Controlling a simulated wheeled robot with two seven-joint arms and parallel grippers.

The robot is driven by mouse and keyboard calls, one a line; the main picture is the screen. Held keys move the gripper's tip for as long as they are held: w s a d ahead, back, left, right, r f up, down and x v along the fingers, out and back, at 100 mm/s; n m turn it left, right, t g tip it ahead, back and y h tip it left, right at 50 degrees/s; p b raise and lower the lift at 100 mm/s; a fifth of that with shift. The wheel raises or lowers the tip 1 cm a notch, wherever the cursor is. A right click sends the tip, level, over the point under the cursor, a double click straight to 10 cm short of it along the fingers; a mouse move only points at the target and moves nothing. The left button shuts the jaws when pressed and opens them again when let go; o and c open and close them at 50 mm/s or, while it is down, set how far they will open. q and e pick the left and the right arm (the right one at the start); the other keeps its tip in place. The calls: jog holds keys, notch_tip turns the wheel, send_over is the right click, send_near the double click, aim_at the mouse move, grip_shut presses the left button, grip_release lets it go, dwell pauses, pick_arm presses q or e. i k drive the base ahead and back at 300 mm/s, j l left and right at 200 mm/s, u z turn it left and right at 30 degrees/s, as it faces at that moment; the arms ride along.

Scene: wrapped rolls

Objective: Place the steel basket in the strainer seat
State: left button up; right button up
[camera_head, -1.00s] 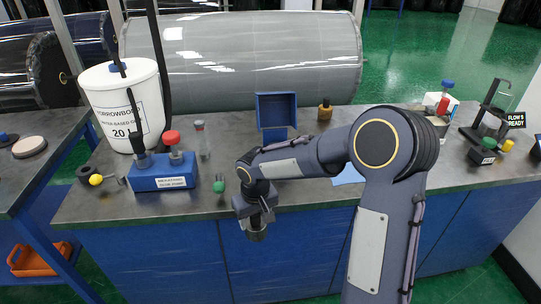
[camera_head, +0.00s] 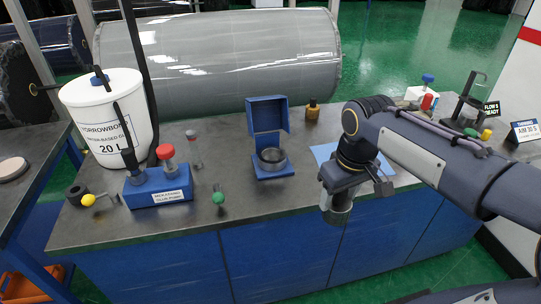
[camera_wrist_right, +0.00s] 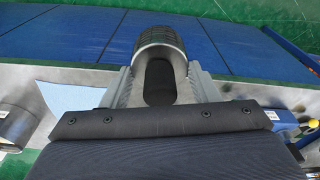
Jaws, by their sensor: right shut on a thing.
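My right gripper (camera_head: 342,184) points down over the front edge of the bench and is shut on the steel basket (camera_head: 337,212), a short grey metal cylinder. In the right wrist view the basket (camera_wrist_right: 158,38) sits between the two fingers, with a ribbed outer wall and a dark middle. A blue holder (camera_head: 271,174) with an upright back and a round dark-rimmed cup stands on the bench, left of the gripper. A blue pump block (camera_head: 158,190) with a red-capped part stands farther left. I cannot tell for certain which one has the strainer seat. My left gripper is not in view.
A white bucket (camera_head: 105,112) stands back left, with a yellow ball (camera_head: 88,200) and a green knob (camera_head: 218,197) near the front. A light-blue cloth (camera_head: 324,152) lies behind the gripper. A grey wrapped roll (camera_head: 225,60) lies behind the bench.

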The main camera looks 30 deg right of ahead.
aim_at(272, 155)
jog(key=i+l, duration=0.2)
jog(key=i, duration=0.2)
jog(key=i+l, duration=0.2)
jog(key=i, duration=0.2)
